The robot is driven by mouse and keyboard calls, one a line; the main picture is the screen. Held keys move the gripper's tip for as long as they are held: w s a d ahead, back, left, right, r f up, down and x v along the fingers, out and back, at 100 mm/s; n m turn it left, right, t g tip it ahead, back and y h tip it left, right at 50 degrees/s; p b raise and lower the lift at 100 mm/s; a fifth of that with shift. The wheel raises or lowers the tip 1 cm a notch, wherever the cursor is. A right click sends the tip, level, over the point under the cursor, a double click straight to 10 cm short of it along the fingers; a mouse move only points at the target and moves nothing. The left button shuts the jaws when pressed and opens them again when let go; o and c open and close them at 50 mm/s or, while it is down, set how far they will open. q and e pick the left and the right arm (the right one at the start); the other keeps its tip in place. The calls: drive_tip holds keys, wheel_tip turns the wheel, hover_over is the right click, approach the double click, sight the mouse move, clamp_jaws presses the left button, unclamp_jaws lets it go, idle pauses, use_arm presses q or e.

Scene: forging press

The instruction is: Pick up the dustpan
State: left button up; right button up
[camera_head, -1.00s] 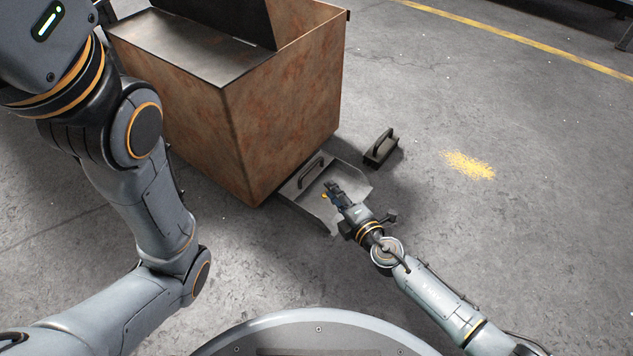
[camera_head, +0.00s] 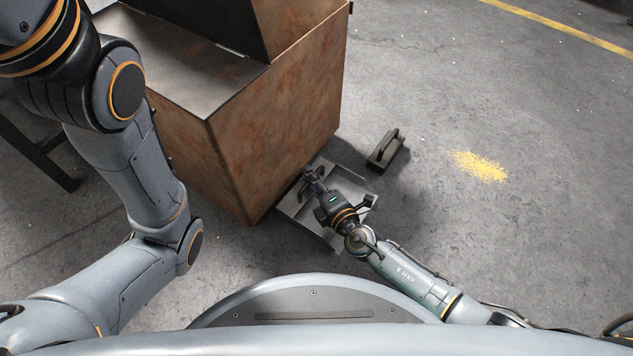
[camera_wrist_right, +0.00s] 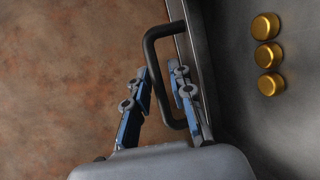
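The grey metal dustpan (camera_head: 294,207) lies on the floor against the near right side of the rusty bin, partly hidden by my right arm. Its dark loop handle (camera_wrist_right: 151,55) shows in the right wrist view. My right gripper (camera_head: 311,172) is over the handle end of the dustpan. In the right wrist view my right gripper (camera_wrist_right: 160,78) has its fingers apart, one on each side of the handle's bar. I see a gap there and cannot make out firm contact. My left arm crosses the left of the head view, with its gripper out of view.
The open rusty bin (camera_head: 285,110) stands right beside the dustpan. A dark brush-like block with a handle (camera_head: 385,151) lies right of it. Yellow debris (camera_head: 480,166) is on the floor farther right. Three gold round pieces (camera_wrist_right: 268,55) show on a grey surface.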

clamp_jaws()
drive_tip(key=shift+r, duration=0.2)
idle(0.3)
